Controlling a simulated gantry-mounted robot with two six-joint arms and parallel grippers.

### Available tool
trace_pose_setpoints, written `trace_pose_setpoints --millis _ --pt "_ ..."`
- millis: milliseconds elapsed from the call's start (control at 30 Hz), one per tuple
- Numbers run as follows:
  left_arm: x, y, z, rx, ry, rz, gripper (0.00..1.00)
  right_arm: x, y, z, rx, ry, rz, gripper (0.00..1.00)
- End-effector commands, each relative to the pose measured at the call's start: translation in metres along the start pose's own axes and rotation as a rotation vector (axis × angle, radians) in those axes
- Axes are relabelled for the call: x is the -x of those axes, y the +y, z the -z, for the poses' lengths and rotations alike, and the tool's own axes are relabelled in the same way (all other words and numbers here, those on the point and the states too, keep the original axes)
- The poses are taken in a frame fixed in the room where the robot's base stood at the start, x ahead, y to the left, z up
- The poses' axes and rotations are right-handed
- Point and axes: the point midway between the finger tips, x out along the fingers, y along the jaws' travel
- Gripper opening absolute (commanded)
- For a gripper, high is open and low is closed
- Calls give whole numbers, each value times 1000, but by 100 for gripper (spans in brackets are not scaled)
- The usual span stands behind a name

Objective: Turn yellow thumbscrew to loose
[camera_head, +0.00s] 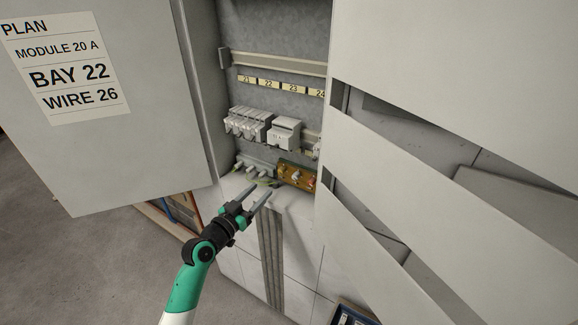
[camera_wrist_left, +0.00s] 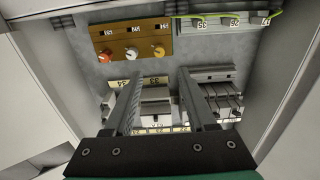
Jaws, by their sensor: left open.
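The yellow thumbscrew (camera_wrist_left: 158,50) sits on a brown block (camera_wrist_left: 171,30) in the left wrist view, at the right end of a row with a white one (camera_wrist_left: 131,52) and an orange one (camera_wrist_left: 105,55). In the head view the brown block (camera_head: 297,176) is low in the cabinet; its screws are too small to tell apart. My left gripper (camera_head: 262,190) is open and empty, in front of the cabinet's lower part and left of the block. In the left wrist view its fingers (camera_wrist_left: 160,78) point toward the block without touching the yellow thumbscrew. My right gripper is not in view.
White modules (camera_head: 285,133) sit on a rail above the block. Grey terminals (camera_wrist_left: 222,24) with green-yellow wire stand beside it. An open door with a plan sheet (camera_head: 66,68) is on the left; white panels (camera_head: 450,80) flank the right.

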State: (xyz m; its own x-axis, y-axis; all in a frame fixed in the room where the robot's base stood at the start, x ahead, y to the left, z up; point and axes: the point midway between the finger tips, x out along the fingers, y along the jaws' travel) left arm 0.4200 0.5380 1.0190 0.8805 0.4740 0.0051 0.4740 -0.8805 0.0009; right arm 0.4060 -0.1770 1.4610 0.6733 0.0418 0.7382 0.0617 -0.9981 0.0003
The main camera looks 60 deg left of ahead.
Motion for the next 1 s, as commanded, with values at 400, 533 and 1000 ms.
trace_pose_setpoints --millis 400,533,1000 --pt "-53 1 -1 -1 1 -3 56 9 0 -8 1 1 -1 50" --pt "-83 1 -2 -1 1 -3 56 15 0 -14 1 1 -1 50" --pt "-117 1 1 -1 0 -1 56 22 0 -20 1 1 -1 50"
